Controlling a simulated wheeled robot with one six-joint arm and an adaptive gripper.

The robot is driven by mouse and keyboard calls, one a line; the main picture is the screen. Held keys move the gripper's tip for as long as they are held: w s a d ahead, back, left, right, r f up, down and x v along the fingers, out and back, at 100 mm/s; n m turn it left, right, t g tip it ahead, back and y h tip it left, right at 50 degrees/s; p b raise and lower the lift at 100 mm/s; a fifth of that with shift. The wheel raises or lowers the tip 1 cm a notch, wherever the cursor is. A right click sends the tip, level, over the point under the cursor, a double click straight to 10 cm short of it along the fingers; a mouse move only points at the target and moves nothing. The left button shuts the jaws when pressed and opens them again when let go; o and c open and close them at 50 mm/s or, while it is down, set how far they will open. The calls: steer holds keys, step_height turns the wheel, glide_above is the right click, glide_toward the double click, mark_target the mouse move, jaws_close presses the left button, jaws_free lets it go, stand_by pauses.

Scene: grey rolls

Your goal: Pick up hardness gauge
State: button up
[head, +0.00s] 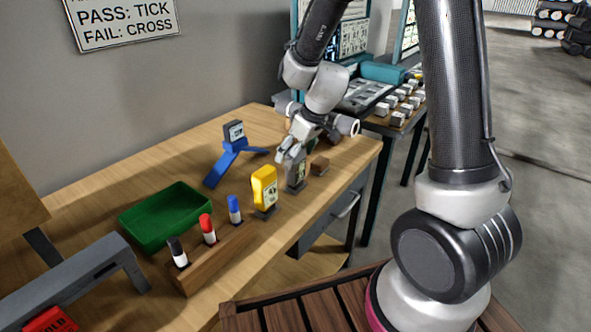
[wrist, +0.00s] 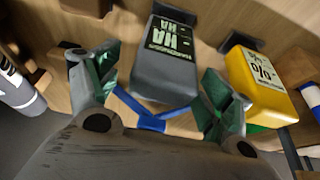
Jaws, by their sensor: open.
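The hardness gauge is a dark grey handheld device (head: 297,176) standing near the front edge of the wooden bench, with a pale "HA" display. In the wrist view the gauge (wrist: 166,68) lies between and beyond my two fingers. My gripper (head: 291,152) is over the gauge's top in the head view and hides part of it. In the wrist view my gripper (wrist: 160,88) is open, with green-padded fingers on either side of the gauge and a visible gap on each side. I cannot tell whether either finger touches it.
A yellow meter (head: 264,187) stands close beside the gauge. A blue tripod gauge (head: 233,133) stands behind. A small brown block (head: 319,165) is to the right. A green tray (head: 165,214) and a wooden rack (head: 212,262) holding markers are to the left.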

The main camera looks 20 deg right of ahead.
steer(key=shift+x, duration=1.6)
steer(key=c, duration=1.2)
steer(key=shift+c, duration=0.2)
step_height(320, 180, up, 10)
steer(key=shift+r, duration=0.1)
